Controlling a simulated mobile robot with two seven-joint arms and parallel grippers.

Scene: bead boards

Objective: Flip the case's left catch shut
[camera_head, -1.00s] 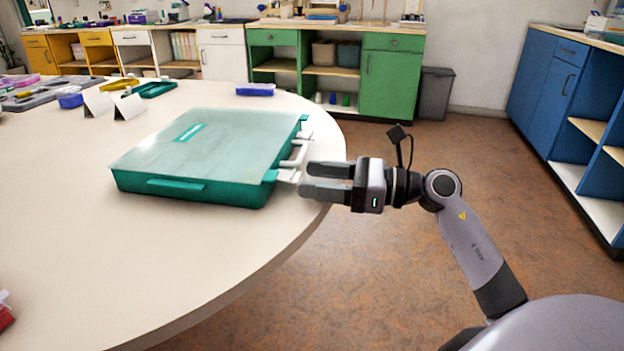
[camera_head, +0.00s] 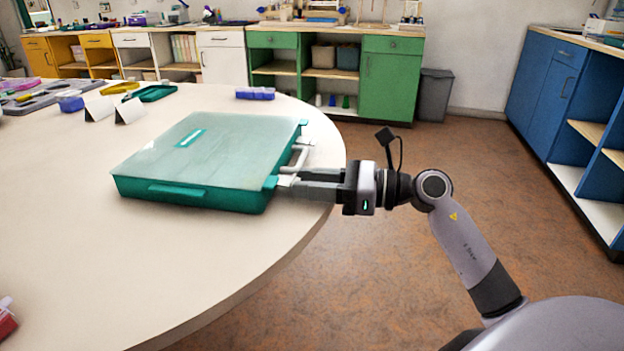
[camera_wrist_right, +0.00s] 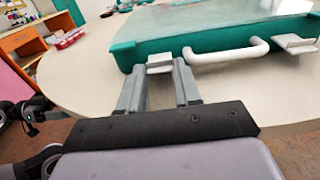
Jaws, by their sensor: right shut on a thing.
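The case (camera_head: 215,150) is a flat teal box with a pale translucent lid, lying closed on the white table. A white handle (camera_wrist_right: 230,54) is on the side facing my right arm, with a catch on each side of it. My right gripper (camera_head: 290,184) is shut on the left catch (camera_wrist_right: 160,66), a pale grey tab near the case's corner; the fingers stand on both sides of it in the right wrist view. The other catch (camera_wrist_right: 296,44) sticks out beyond the handle, untouched. In the head view the fingers mostly hide the held catch.
The round white table (camera_head: 110,270) ends just under my right gripper. White folded cards (camera_head: 128,109), a green tray (camera_head: 158,92) and a blue-purple box (camera_head: 255,92) stand behind the case. A red item (camera_head: 6,318) sits at the near left. The table's front is clear.

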